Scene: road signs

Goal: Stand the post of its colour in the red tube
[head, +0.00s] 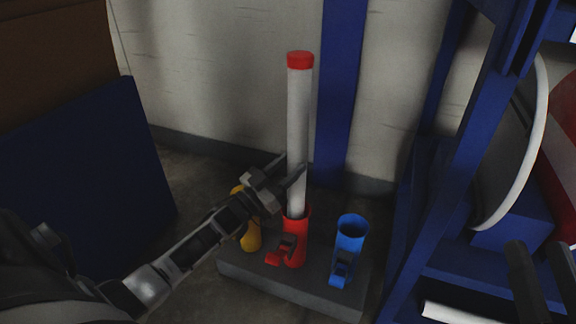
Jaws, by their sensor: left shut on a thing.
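A white post (299,125) with a red cap (300,60) stands nearly upright. My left gripper (293,172) is shut on its lower part. The post's lower end meets the mouth of the red tube (296,250) and seems to be inside the rim; how deep it sits is hidden. The red tube has a red clamp-like piece on its front and stands on a dark grey base (285,285). My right gripper (536,270) is at the lower right, its dark fingers apart, far from the post.
A yellow tube (250,237) stands left of the red one, partly behind my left gripper, and a blue tube (351,235) stands right. A blue rack (430,190) holding round signs fills the right side. A white rod-like piece (455,313) lies at its bottom.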

